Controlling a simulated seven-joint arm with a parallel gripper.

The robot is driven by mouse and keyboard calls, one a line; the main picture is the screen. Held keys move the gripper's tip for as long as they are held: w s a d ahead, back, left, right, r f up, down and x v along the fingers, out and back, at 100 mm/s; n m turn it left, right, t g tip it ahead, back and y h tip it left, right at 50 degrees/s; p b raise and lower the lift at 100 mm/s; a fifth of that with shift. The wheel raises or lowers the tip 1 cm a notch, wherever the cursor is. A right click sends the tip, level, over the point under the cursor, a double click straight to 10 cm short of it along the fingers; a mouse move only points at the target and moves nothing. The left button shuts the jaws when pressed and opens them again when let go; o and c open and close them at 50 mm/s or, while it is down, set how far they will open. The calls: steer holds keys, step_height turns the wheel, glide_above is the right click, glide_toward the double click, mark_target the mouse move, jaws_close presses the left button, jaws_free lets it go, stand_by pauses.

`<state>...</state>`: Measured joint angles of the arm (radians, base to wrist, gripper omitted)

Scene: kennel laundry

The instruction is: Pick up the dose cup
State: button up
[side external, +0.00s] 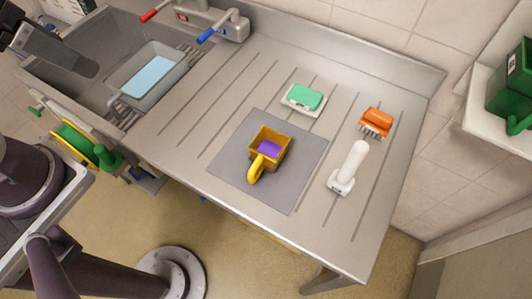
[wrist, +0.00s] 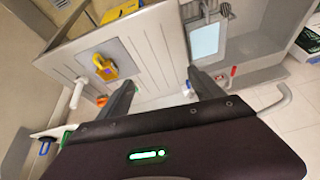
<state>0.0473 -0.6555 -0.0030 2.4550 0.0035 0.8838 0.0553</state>
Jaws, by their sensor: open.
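The dose cup (side external: 270,148) appears to be the yellow, square-mouthed scoop with a curved handle, with something purple inside. It sits on a grey mat (side external: 230,160) on the metal drainboard, its handle towards the front. It also shows in the wrist view (wrist: 104,67), at upper left. My gripper (wrist: 161,78) is open and empty in the wrist view, with its two dark fingers spread. The cup lies beyond and to the left of the fingers, apart from them. My fingertips cannot be made out in the side external view.
A green sponge on a white dish (side external: 303,110) lies behind the mat. An orange brush (side external: 376,122) and a white-handled tool (side external: 347,170) stand to the right. A sink holds a grey basin (side external: 122,97) at left, near a tap with red and blue levers (side external: 205,18).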

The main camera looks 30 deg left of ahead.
steer(key=w+d+f+m+g, duration=0.2)
steer(key=w+d+m, duration=0.4)
steer(key=w, duration=0.1)
steer(key=m+g, duration=0.3)
steer(key=m, duration=0.7)
glide_above(256, 163)
steer(key=f, duration=1.7)
steer(key=shift+w+f, duration=0.2)
steer(key=shift+w, duration=0.05)
steer(key=shift+m, duration=0.4)
steer(key=f, duration=0.7)
steer(key=shift+s+f, duration=0.25)
steer(key=shift+f, duration=0.15)
steer(key=shift+c, duration=0.5)
jaws_close()
